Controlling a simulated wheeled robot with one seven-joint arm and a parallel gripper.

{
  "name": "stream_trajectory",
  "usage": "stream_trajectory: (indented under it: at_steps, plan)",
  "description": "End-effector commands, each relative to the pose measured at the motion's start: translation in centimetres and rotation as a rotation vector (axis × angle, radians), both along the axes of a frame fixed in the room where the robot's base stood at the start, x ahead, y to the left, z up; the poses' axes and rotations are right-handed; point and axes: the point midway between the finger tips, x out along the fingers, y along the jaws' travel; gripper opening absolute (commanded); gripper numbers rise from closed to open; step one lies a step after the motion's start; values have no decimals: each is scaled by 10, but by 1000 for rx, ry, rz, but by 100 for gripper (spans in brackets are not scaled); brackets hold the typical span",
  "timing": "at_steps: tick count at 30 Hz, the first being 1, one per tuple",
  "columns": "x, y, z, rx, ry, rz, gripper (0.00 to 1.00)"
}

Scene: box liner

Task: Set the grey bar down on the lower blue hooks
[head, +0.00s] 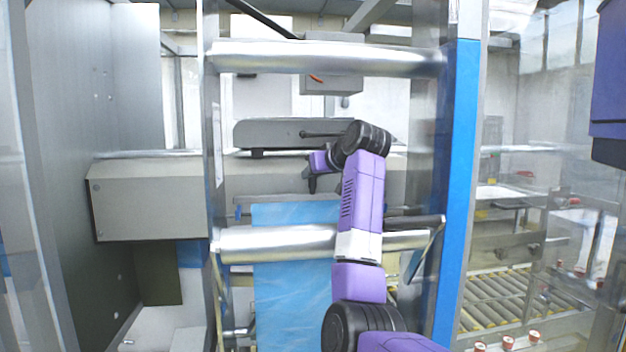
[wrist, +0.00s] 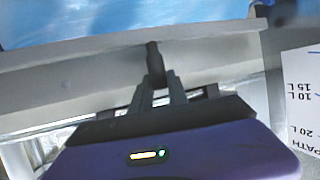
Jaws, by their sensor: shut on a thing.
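The grey bar (head: 285,198) lies roughly level across the middle of the head view, above the lower silver roller. A small blue piece (head: 238,211), perhaps one of the lower hooks, shows by the bar's left end. The right-hand hook is hidden behind my arm, and I cannot tell whether the bar touches the hooks.
Blue film (head: 292,275) hangs below the bar and over the lower silver roller (head: 275,240). An upper silver roller (head: 320,57) crosses above. A blue upright (head: 459,180) bounds the right side; a grey box (head: 150,200) stands left. A roller conveyor (head: 505,300) lies at right.

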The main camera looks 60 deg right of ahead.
Motion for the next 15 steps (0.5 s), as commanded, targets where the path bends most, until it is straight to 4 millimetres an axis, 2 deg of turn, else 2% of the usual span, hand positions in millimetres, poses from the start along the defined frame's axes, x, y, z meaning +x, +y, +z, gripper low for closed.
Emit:
stream_trajectory:
  at_steps: [3,15]
  plan:
    - [0,0,-16,3,1,-1,0]
    - [2,-3,-24,-1,-1,0,0]
